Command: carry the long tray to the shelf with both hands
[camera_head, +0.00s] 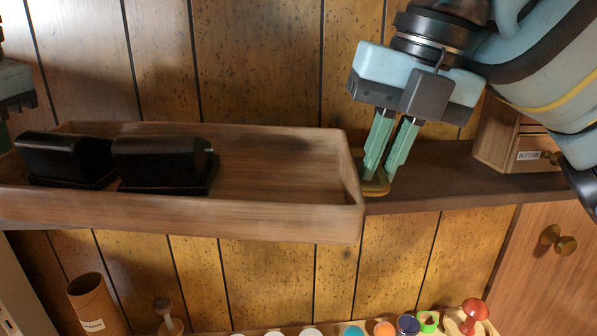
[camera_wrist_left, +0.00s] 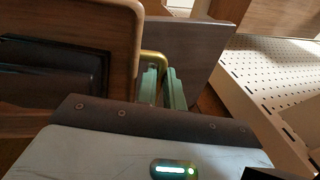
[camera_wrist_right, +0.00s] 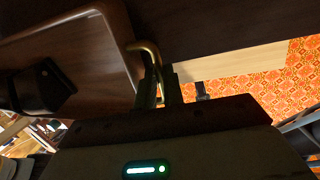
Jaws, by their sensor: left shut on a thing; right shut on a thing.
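The long wooden tray (camera_head: 270,222) spans the left and middle of the head view, at the height of the shelf (camera_head: 430,170). Two black lidded boxes stand in its left half: one (camera_head: 62,157) at the far left, the other (camera_head: 160,160) beside it. My right gripper (camera_head: 380,178) is shut on the brass handle at the tray's right end; the handle (camera_wrist_right: 146,50) also shows in the right wrist view. My left gripper (camera_wrist_left: 161,88) is shut on the other brass handle (camera_wrist_left: 156,58) in the left wrist view. In the head view, only part of the left arm shows.
A small wooden drawer box (camera_head: 505,140) labelled "BUTTONS" stands on the shelf at right. Below are a cardboard tube (camera_head: 95,305), a wooden peg (camera_head: 168,318), a row of coloured pots (camera_head: 383,329) and a red knob (camera_head: 474,311). A cabinet knob (camera_head: 558,240) is lower right.

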